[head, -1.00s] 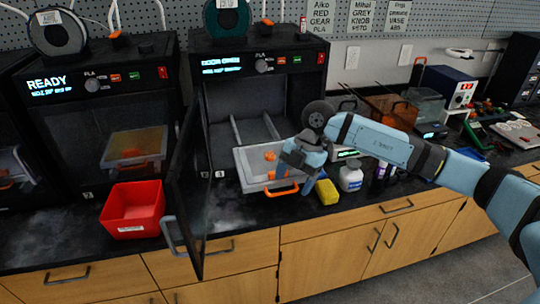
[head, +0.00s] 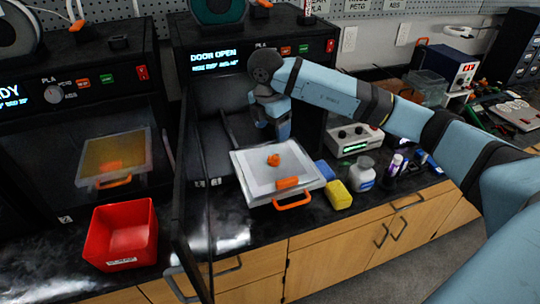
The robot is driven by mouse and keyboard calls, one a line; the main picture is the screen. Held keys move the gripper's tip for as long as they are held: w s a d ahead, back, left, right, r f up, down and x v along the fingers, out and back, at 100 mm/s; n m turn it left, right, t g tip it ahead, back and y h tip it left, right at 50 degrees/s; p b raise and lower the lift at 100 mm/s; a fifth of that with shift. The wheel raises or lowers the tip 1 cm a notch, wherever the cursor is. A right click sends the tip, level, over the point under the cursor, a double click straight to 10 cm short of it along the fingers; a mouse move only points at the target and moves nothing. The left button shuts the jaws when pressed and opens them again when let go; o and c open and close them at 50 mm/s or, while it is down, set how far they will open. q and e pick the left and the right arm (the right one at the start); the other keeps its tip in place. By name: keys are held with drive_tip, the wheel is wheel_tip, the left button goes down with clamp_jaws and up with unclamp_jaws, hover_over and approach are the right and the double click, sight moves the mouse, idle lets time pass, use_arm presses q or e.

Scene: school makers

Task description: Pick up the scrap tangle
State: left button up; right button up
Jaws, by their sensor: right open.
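A small orange lump, which looks like the scrap tangle (head: 273,160), lies on the light build plate (head: 250,177) pulled out of the open printer. A flat orange piece (head: 287,183) sits at the plate's front edge, above the orange handle (head: 292,201). My right gripper (head: 272,136) points down just behind and above the lump, apart from it. It is open, and nothing shows between its fingers. My left gripper is out of view.
The open printer door (head: 192,200) stands left of the plate. A red bin (head: 122,236) sits on the counter farther left. A yellow sponge (head: 338,195), a white jar (head: 362,175) and a grey device (head: 354,140) stand to the right.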

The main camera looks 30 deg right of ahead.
hover_over(274, 155)
drive_tip(key=f, duration=0.4)
drive_tip(key=shift+s+a+f, duration=0.2)
drive_tip(key=shift+s+f, duration=0.1)
drive_tip(key=shift+s, duration=0.05)
drive_tip(key=shift+w+d+f, duration=0.1)
drive_tip(key=shift+w+f, duration=0.05)
drive_tip(key=shift+f, duration=0.85)
drive_tip(key=shift+w+d+f, duration=0.1)
drive_tip(key=shift+f, duration=0.95)
drive_tip(key=shift+w+d+f, duration=0.1)
drive_tip(key=shift+w+f, duration=0.05)
drive_tip(key=shift+f, duration=0.85)
drive_tip(key=c, duration=1.1)
drive_tip(key=shift+o, duration=0.2)
